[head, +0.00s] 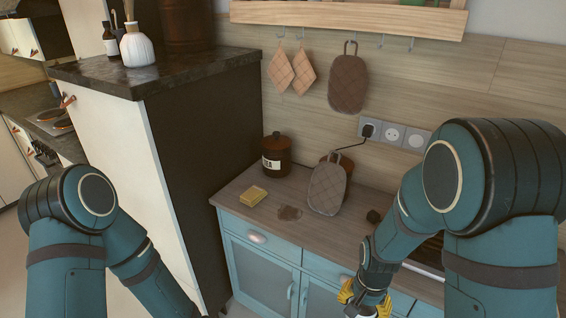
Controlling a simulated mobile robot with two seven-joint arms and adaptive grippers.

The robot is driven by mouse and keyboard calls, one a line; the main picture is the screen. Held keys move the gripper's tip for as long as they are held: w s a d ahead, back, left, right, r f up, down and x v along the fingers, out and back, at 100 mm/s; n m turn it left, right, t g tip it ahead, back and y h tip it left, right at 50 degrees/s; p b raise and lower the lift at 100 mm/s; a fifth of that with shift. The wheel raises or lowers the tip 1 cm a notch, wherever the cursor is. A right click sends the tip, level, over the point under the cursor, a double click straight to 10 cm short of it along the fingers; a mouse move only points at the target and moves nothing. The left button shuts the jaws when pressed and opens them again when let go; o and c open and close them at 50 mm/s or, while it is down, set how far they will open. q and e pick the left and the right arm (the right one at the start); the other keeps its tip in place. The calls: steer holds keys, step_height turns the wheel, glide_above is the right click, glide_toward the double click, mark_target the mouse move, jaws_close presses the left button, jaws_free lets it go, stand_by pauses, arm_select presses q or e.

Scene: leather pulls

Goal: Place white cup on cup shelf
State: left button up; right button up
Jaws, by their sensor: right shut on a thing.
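My right gripper (365,301), with yellow fingers, is low in front of the blue cabinet, at the bottom edge of the head view.
Potholders (281,70) hang below the shelf.

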steer(key=n, duration=0.1)
steer(key=w+f+n+b, duration=0.1)
steer(key=n, duration=0.3)
steer(key=shift+w+a+f, duration=0.15)
steer(key=shift+w+a, duration=0.05)
steer(key=shift+a, duration=0.2)
arm_select(q)
step_height(320, 180, down, 2)
steer(key=shift+f, duration=0.2)
arm_select(e)
steer(key=shift+w+a+n, duration=0.1)
steer(key=shift+n, duration=0.6)
